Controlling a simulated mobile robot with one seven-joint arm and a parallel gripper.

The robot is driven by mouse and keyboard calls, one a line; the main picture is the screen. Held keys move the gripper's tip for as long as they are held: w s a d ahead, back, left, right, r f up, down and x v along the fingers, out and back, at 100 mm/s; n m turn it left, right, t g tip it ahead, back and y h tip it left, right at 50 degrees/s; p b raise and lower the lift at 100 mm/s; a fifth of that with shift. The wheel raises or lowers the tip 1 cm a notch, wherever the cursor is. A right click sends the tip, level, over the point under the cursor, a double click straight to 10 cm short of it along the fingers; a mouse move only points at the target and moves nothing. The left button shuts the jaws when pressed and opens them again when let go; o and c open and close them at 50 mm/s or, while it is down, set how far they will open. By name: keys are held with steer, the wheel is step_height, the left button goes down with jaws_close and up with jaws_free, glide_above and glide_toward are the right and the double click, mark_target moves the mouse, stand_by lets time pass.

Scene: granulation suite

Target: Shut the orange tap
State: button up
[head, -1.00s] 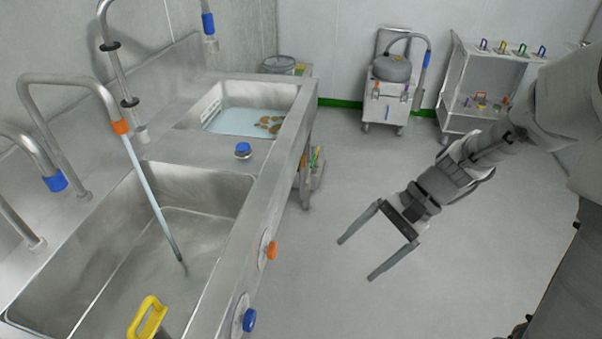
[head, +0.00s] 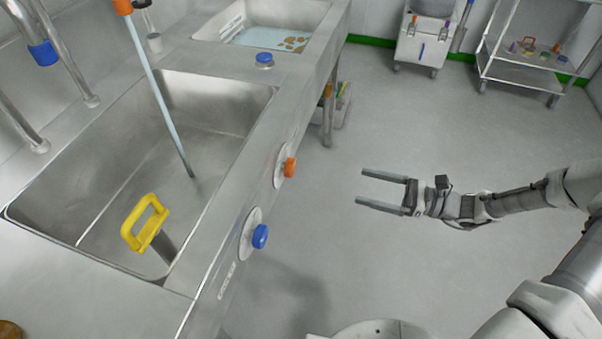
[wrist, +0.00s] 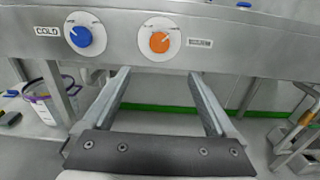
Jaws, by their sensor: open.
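The orange tap knob (head: 290,167) sits on a round plate on the sink's front panel. In the wrist view the orange knob (wrist: 159,42) is ahead of and above my fingers, with a pointer mark towards its upper right. The orange-collared spout (head: 123,7) has a pale stream of water (head: 157,88) running down into the sink basin. My gripper (head: 382,189) is open and empty, to the right of the knob and apart from it. It also shows in the wrist view (wrist: 160,90).
A blue knob (head: 260,236) is close beside the orange one; in the wrist view it is labelled COLD (wrist: 47,31). A yellow-handled tool (head: 146,222) stands in the basin. Another blue knob (head: 264,60) is on the counter. A trolley (head: 425,40) and shelf rack (head: 530,70) stand behind; floor between is clear.

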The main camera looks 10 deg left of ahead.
mark_target(294, 169)
steer(key=a+b, duration=0.1)
steer(key=a, duration=0.4)
steer(key=w+a, duration=0.1)
steer(key=a, duration=0.5)
steer(key=a+b, duration=0.1)
steer(key=a, duration=0.5)
steer(key=shift+w+b, duration=0.15)
steer(key=shift+b, duration=0.15)
steer(key=shift+d, duration=0.1)
steer(key=c, duration=1.4)
